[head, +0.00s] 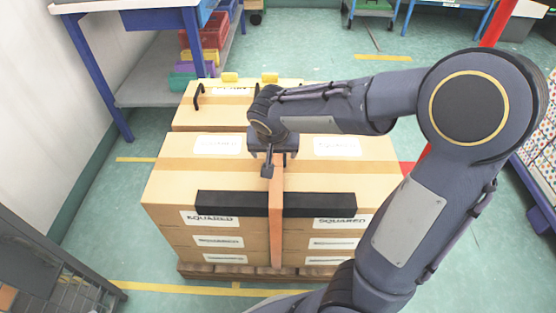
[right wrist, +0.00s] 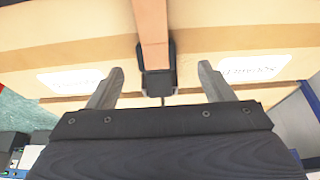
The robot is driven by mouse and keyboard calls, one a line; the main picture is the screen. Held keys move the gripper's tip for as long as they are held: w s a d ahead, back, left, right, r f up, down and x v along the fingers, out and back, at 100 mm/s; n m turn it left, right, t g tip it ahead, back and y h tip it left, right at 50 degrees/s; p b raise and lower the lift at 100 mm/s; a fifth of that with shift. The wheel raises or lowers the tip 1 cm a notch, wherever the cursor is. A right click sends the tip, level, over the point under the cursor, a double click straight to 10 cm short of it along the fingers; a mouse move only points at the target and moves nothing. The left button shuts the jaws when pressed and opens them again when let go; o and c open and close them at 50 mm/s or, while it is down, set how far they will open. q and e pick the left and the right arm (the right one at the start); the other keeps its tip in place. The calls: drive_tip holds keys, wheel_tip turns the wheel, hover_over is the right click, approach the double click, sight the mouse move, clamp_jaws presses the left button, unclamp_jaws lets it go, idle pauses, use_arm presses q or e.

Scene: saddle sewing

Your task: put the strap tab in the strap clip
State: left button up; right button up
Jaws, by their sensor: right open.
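An orange strap (head: 277,215) runs up the front of the box stack and onto its top. My right gripper (head: 271,167) is above the box top at the strap, pointing down. In the right wrist view its two fingers (right wrist: 161,88) are apart. The strap (right wrist: 152,22) ends in a black fitting (right wrist: 158,80) between the fingers, with gaps on both sides. A dark piece (head: 268,172) shows below the gripper in the head view. I cannot tell which piece is the tab and which the clip; the gripper partly hides this area. My left gripper is out of view.
Cardboard boxes (head: 175,185) stand on a wooden pallet (head: 215,272). Black edge bars (head: 230,203) lie along the front top edge, either side of the strap. A blue-legged workbench (head: 92,75) stands back left, a grey mesh cage (head: 50,262) front left. Green floor is open around.

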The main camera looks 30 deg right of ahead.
sight(277, 157)
drive_tip(key=x, duration=0.1)
drive_tip(key=b+x, duration=0.1)
drive_tip(key=x, duration=0.1)
drive_tip(key=b+x, duration=0.1)
drive_tip(key=x, duration=0.1)
drive_tip(key=shift+w+d, duration=0.1)
drive_tip(key=shift+d, duration=0.25)
drive_tip(key=shift+r, duration=0.1)
drive_tip(key=c, duration=1.2)
drive_tip(key=shift+r, duration=0.1)
